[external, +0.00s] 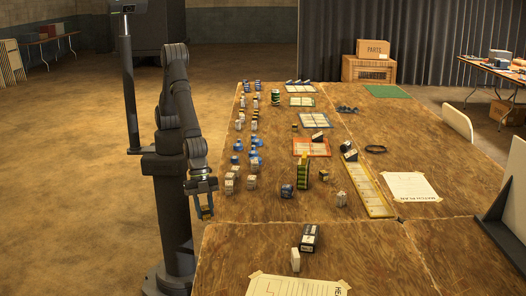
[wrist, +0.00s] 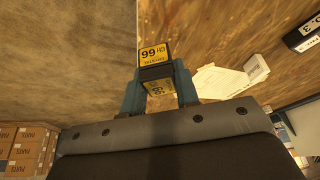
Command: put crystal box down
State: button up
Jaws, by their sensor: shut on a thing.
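My gripper (external: 203,190) hangs low at the near left edge of the wooden table, shut on a small black and yellow box (external: 207,212). I take this to be the crystal box. Part of the box is hidden between the fingers. In the external view I cannot tell whether it touches the table's edge.
Several small blue and white boxes (external: 240,122) stand along the table's left side. A taller yellow-green stack (external: 303,172) stands mid-table. A black box (external: 309,238) and a white block (external: 295,260) are nearer. A yellow tray strip (external: 368,190) lies right.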

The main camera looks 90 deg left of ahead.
jog(key=shift+w+d+f, duration=0.2)
jog(key=shift+w, duration=0.15)
send_over(242, 248)
jog(key=a, duration=0.1)
jog(key=f, duration=0.6)
jog(key=shift+s+a+f, duration=0.1)
jog(key=shift+s+f, duration=0.1)
jog(key=shift+f, duration=2.1)
jog(key=shift+f, duration=0.1)
jog(key=o, duration=0.9)
jog(key=shift+o, duration=0.2)
jog(key=v, duration=1.2)
